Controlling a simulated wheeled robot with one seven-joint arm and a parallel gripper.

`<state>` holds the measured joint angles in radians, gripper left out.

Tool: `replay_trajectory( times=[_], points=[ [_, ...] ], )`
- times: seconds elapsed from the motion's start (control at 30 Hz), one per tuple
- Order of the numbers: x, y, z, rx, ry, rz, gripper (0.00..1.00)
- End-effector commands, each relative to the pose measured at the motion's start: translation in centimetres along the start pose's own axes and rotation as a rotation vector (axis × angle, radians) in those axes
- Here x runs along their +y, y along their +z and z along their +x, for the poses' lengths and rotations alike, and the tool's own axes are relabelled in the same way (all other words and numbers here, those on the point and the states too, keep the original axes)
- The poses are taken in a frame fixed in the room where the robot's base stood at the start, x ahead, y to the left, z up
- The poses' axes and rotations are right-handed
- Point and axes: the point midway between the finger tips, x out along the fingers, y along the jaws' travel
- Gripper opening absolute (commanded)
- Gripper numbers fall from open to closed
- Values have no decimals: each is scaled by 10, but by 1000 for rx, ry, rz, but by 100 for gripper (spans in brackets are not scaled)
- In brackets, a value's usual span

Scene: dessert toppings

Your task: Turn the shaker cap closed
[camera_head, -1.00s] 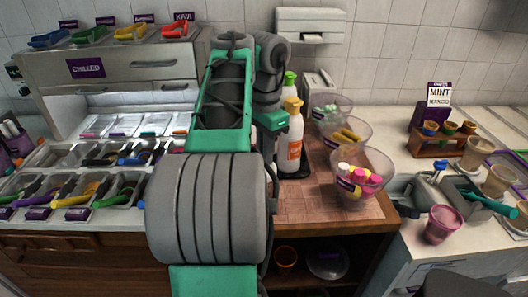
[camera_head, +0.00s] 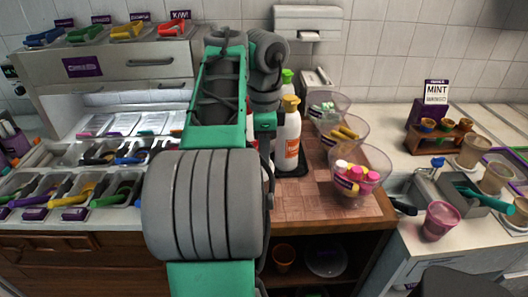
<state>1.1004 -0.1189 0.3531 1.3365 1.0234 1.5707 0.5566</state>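I cannot make out a shaker or its cap for certain. A white bottle (camera_head: 288,142) with a yellow top and an orange label stands upright on the wooden counter, just right of my arm. A green-topped bottle (camera_head: 287,77) stands behind it, mostly hidden. My arm fills the middle of the view, and my gripper is hidden behind its links, so its fingers and anything in them do not show.
Several clear bowls (camera_head: 372,163) with colourful contents line the wooden counter (camera_head: 310,208). Topping bins (camera_head: 120,190) with scoops fill the left. A pink cup (camera_head: 439,221) and a small cup rack (camera_head: 441,143) are at right. The wooden counter's front middle is bare.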

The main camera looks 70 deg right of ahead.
Motion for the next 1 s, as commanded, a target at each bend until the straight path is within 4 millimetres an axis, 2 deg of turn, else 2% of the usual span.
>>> replay_trajectory(
  times=[0.37, 0.4, 0.63, 0.87, 1.0],
  points=[
    [0, 0, 0, 0, 1, 3, 0],
    [0, 0, 0, 0, 1, 2, 14],
    [0, 0, 0, 0, 0, 2, 32],
    [0, 0, -1, 0, 0, 2, 33],
    [0, 0, -16, 0, 0, 2, 33]
  ],
)
